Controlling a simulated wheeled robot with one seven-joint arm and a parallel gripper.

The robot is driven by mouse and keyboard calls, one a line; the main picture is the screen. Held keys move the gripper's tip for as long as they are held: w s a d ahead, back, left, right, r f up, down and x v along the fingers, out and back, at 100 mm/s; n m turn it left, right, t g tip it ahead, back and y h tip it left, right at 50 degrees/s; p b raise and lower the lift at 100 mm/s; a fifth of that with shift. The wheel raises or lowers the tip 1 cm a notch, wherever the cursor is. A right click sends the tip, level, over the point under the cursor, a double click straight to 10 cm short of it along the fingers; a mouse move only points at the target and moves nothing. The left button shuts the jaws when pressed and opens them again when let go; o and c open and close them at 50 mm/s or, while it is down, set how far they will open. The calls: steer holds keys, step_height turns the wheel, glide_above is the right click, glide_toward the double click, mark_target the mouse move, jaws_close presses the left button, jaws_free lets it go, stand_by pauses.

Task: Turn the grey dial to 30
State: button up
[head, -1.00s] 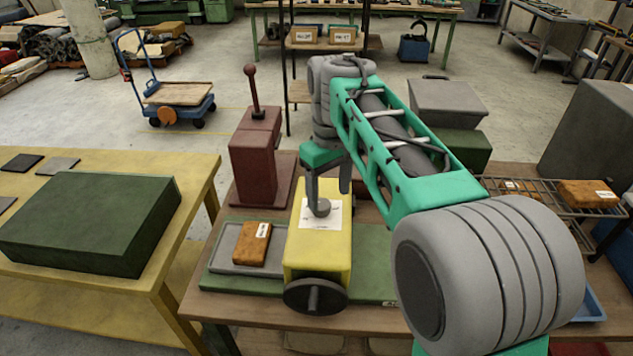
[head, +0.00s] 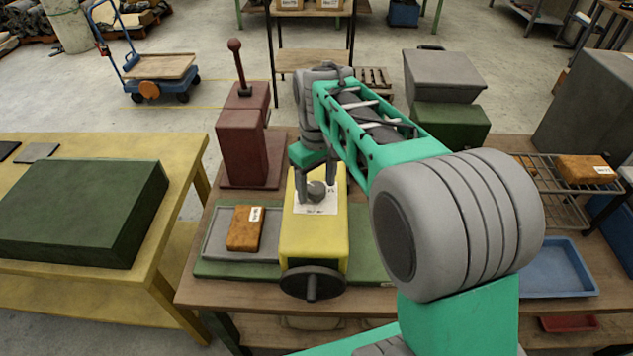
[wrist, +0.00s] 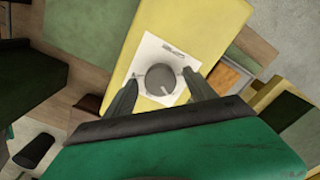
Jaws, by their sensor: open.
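The grey dial (head: 317,190) sits on a white scale sheet (head: 328,208) on top of the yellow machine (head: 313,248). In the wrist view the round dial (wrist: 160,79) shows whole, with a light mark at its lower right edge; the scale print is too small to read. My gripper (head: 316,190) is over the machine's top, close to the dial. In the wrist view its two open fingers (wrist: 162,88) stand left and right of the dial's near side. I cannot tell whether they touch it.
A dark handwheel (head: 312,284) is on the machine's front. An orange-brown block (head: 245,228) lies on a grey tray (head: 213,243) to the left. A dark red press (head: 243,140) stands behind. A blue tray (head: 555,268) is at right.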

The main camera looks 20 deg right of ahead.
steer(key=shift+c, duration=0.4)
steer(key=c, duration=1.3)
steer(key=m, duration=0.5)
steer(key=shift+m, duration=0.3)
steer(key=m, duration=0.6)
steer(key=shift+a+b, duration=0.15)
steer(key=shift+b, duration=0.15)
steer(key=o, duration=1.4)
